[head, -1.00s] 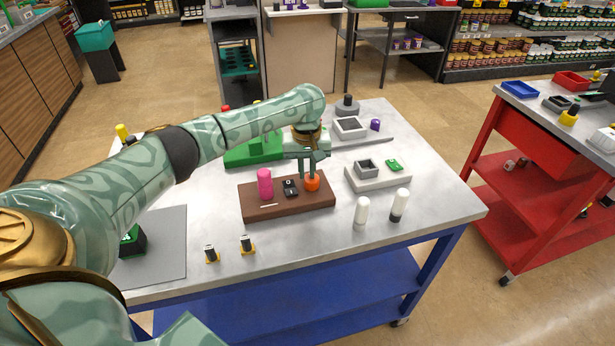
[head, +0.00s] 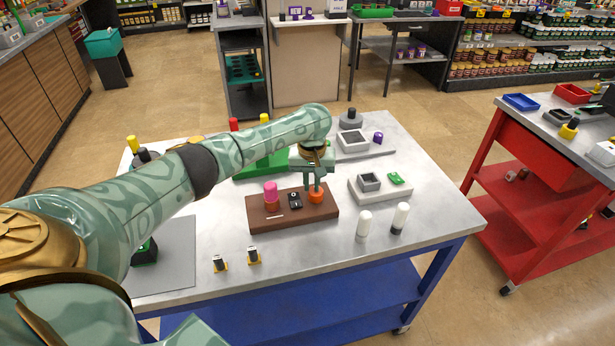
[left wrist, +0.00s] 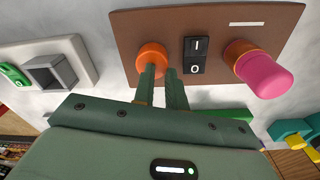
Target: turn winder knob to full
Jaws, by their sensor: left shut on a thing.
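A brown block (head: 262,220) lies on the table and also shows in the wrist view (left wrist: 215,22). On its right end sits an orange knob (head: 316,197), which in the wrist view is a round orange dial (left wrist: 151,58). My left gripper (head: 315,186) points down and is shut on this knob; its two green fingers (left wrist: 161,76) partly cover it. Beside the knob is a black rocker switch (head: 295,200). At the block's left end stands a pink-topped post (head: 270,190) with a reddish-brown lower part. My right gripper is out of view.
A light grey block with a grey square socket (head: 369,182) and a green piece (head: 397,178) stands to the right. Two white bottles (head: 364,224) stand in front. A green fixture (head: 255,166) is behind my arm. The table's front middle is clear.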

